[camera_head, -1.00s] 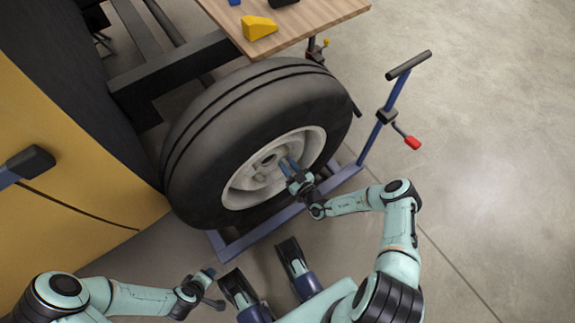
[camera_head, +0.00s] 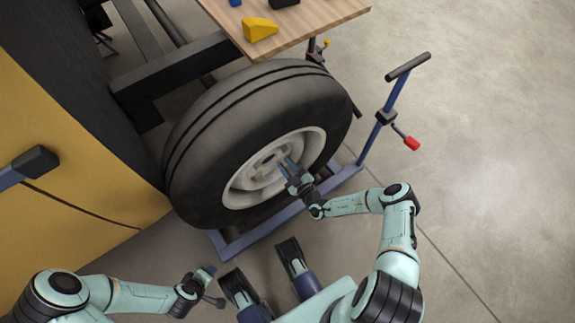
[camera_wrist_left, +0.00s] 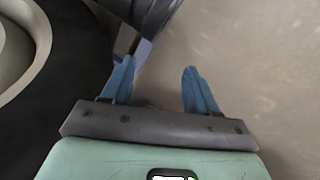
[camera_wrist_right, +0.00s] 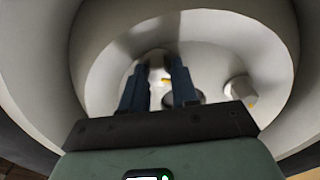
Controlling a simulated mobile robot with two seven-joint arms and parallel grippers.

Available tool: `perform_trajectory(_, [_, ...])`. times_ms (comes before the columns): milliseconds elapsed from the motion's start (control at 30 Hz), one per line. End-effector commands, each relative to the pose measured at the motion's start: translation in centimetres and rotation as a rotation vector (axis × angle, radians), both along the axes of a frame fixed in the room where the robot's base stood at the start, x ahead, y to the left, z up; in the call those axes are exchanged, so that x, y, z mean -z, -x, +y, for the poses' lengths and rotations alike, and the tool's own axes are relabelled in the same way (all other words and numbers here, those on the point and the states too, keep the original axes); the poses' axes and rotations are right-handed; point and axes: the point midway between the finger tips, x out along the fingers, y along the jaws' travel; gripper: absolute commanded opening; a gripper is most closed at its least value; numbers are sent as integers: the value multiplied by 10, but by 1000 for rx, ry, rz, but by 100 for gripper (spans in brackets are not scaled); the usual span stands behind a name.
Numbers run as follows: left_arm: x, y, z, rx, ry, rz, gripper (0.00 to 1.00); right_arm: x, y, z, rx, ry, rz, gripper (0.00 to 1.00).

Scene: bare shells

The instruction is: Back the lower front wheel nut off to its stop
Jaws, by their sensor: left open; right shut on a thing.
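The wheel (camera_head: 262,140) stands upright, a black tyre around a pale dished rim (camera_head: 240,190). My right gripper (camera_head: 287,167) reaches into the rim from its lower right side. In the right wrist view its blue fingers (camera_wrist_right: 158,72) are close together, shut on the wheel nut. The nut is mostly hidden; a small pale patch with a yellow mark (camera_wrist_right: 166,80) shows between the fingers. A stubby pale round part (camera_wrist_right: 240,88) sticks out of the rim to the right. My left gripper (camera_head: 210,271) is low, apart from the wheel, open and empty in the left wrist view (camera_wrist_left: 157,72).
A blue frame (camera_head: 270,228) lies under the wheel; its post with a black handle (camera_head: 408,65) and red-tipped lever (camera_head: 411,143) rises at right. A wooden tabletop (camera_head: 300,22) with a yellow wedge (camera_head: 259,29) overhangs the tyre. A yellow body panel is left. Right floor is clear.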

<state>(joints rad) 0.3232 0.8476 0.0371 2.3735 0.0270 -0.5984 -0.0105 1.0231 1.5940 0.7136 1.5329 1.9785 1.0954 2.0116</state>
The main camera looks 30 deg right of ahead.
Motion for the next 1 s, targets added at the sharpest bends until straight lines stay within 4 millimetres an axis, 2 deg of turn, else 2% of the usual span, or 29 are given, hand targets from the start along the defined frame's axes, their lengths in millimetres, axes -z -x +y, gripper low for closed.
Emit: perform_trajectory(1000, [-26,37,-19,40,49,97,59,4,1,2,1,963,-74,0])
